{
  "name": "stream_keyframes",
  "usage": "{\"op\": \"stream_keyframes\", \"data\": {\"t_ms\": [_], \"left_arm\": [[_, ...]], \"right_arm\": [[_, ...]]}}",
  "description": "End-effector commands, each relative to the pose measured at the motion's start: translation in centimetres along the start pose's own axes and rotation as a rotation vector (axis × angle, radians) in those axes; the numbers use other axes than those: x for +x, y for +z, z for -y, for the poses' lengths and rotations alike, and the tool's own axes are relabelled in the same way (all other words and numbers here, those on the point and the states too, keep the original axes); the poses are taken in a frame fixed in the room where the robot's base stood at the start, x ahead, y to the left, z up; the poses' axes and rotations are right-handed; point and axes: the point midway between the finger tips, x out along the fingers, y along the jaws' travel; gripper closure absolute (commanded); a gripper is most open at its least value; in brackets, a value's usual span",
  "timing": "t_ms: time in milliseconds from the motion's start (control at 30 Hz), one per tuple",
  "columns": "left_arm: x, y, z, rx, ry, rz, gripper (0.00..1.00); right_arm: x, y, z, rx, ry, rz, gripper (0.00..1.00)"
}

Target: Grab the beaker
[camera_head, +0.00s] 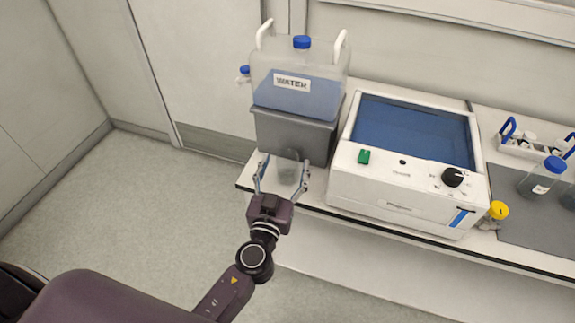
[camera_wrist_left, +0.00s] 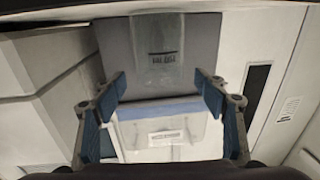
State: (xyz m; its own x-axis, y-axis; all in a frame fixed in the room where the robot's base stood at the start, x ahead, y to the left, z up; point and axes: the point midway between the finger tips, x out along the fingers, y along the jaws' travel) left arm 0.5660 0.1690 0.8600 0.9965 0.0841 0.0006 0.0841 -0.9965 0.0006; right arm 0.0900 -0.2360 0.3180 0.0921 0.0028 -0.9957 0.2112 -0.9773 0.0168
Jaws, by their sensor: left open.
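The beaker (camera_head: 289,168) is clear glass and stands at the left end of the bench, in front of the grey block under the water tank. In the left wrist view the beaker (camera_wrist_left: 157,50) shows upper middle with dark markings, against the grey block. My left gripper (camera_head: 284,171) is open, with one finger on each side of the beaker in the head view. In the left wrist view the open left gripper (camera_wrist_left: 162,85) has its fingertips apart, and the beaker appears just beyond them. I see no finger contact. My right gripper is not in view.
The grey block (camera_head: 290,137) carries a water tank (camera_head: 297,92) with a blue cap. A white device with a blue lid (camera_head: 405,195) stands close to the right. Farther right are a bottle (camera_head: 541,176) and a rack (camera_head: 520,153). Open floor lies left of the bench.

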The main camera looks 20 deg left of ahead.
Motion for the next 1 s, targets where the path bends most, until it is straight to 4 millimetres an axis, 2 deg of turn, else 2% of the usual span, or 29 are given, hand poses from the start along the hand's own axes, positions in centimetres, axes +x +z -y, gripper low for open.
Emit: {"op": "stream_keyframes", "data": {"t_ms": [33,200,467,900,1000], "left_arm": [[0.9,-0.6,0.0,0.003,0.0,-0.002,0.34],[2.6,-0.2,0.0,0.002,0.0,0.0,0.34],[2.9,0.0,0.0,0.001,0.0,0.001,0.34],[2.9,0.0,0.0,0.001,-0.001,0.001,0.8],[2.9,-0.1,0.0,0.001,-0.001,0.0,0.81]], "right_arm": [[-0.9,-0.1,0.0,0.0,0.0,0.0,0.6],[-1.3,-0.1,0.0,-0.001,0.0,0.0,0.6],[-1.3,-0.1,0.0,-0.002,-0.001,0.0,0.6],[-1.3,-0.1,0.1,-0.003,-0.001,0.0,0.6],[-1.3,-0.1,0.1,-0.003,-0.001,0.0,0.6]]}}
